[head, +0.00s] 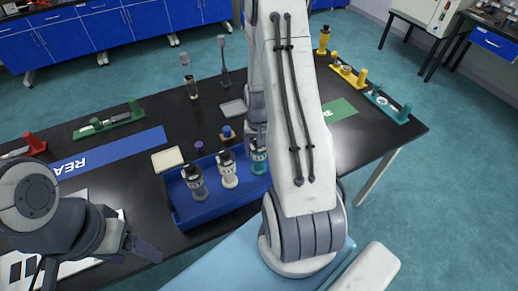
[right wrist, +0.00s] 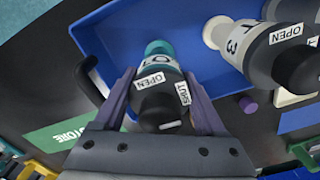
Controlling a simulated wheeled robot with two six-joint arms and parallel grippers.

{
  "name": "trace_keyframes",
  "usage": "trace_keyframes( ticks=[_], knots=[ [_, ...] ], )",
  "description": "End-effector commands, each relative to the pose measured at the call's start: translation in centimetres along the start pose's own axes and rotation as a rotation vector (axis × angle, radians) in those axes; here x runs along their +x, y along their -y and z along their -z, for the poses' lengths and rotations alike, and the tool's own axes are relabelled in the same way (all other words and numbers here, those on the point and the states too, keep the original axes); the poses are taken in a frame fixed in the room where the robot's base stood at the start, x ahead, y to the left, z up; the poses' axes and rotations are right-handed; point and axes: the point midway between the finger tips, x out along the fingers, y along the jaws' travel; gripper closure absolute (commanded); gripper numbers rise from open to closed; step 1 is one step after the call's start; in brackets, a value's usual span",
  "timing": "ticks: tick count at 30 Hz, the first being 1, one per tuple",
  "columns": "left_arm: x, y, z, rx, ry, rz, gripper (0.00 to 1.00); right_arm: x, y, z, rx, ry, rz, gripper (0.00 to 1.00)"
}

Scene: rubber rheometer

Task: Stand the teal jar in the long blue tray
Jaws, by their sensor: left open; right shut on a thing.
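The teal jar (head: 259,159), with a dark cap, is upright at the right end of the long blue tray (head: 225,208). In the right wrist view the teal jar (right wrist: 158,50) has OPEN and SHUT labels on its black cap. My right gripper (right wrist: 155,92) is shut on it. The jar's base is over the tray floor; I cannot tell whether it touches. In the head view my right arm hides most of that gripper. My left gripper (head: 143,248) is open and empty, left of the tray at the front.
A grey jar (head: 195,182) and a white jar (head: 227,170) stand in the tray, left of the teal jar. A cream dish (head: 167,159), a purple cap (head: 199,146) and a grey dish (head: 233,108) lie behind the tray. Racks stand farther back.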

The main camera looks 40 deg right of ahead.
Motion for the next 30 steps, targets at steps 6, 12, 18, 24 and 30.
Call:
trace_keyframes(
  ticks=[6,12,18,24,30],
  knots=[
    [0.2,0.0,0.0,0.000,0.000,0.000,0.28,0.3,0.0,0.0,0.000,0.000,0.000,0.00],
    [0.2,0.0,0.0,0.000,0.000,0.000,0.28,0.3,0.0,0.0,0.000,0.000,0.000,0.00],
    [0.2,0.0,0.0,0.000,0.000,0.000,0.28,-1.0,0.0,0.1,0.000,-0.005,0.001,0.00],
    [0.9,0.1,-0.1,0.000,0.000,0.000,0.28,-4.7,0.0,0.2,0.000,-0.008,0.001,0.00],
    [1.5,0.1,-0.1,0.001,0.000,0.000,0.28,-8.8,0.0,0.2,0.000,-0.008,0.001,0.00]
  ],
)
